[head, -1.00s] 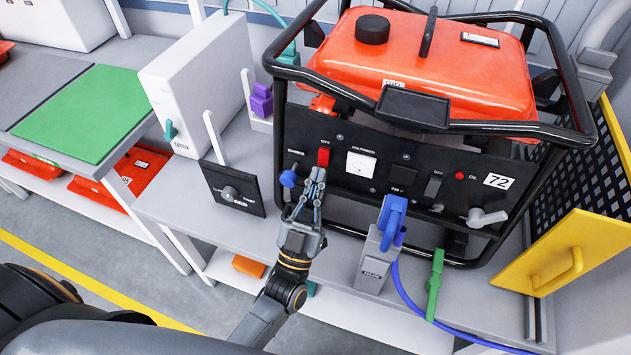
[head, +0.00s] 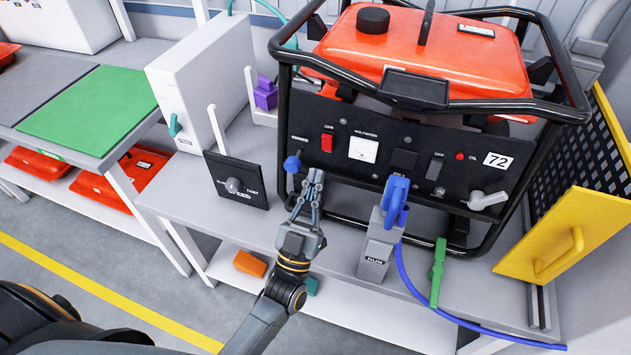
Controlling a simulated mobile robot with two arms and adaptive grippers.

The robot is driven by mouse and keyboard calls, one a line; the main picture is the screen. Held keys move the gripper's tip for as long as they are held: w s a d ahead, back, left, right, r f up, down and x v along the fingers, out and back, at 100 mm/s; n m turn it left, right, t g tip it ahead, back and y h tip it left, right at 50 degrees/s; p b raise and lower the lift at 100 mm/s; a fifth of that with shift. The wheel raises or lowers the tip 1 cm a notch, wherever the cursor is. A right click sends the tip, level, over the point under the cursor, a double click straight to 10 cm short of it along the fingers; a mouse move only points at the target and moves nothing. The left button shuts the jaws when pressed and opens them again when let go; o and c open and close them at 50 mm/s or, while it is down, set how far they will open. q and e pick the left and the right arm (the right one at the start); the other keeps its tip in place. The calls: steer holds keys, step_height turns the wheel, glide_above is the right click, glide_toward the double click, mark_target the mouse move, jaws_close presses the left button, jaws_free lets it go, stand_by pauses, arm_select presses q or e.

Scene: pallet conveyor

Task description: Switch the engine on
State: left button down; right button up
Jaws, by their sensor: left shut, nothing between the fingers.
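The engine is a generator with an orange tank (head: 430,68) in a black tube frame, with a black front panel (head: 350,180). A red rocker switch (head: 327,143) sits on the panel beside a white voltmeter (head: 363,149). A blue knob (head: 292,164) sits left of the switch. My left gripper (head: 316,174) is shut and empty, fingertips pointing up just below the red switch and right of the blue knob. It looks apart from the switch; whether it touches the panel I cannot tell. My right gripper is out of view.
A grey box with a blue plug (head: 396,200) stands right of my gripper. A black dial plate (head: 236,180) with a lever is at left. A yellow panel (head: 550,245) with a handle stands at right. A green clamp (head: 438,272) lies on the bench edge.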

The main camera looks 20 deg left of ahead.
arm_select(q)
steer(key=w+f+b+v, duration=0.1)
steer(key=b+v, duration=0.1)
steer(key=v, duration=0.7)
steer(key=shift+f+b, duration=0.4)
steer(key=shift+f, duration=0.1)
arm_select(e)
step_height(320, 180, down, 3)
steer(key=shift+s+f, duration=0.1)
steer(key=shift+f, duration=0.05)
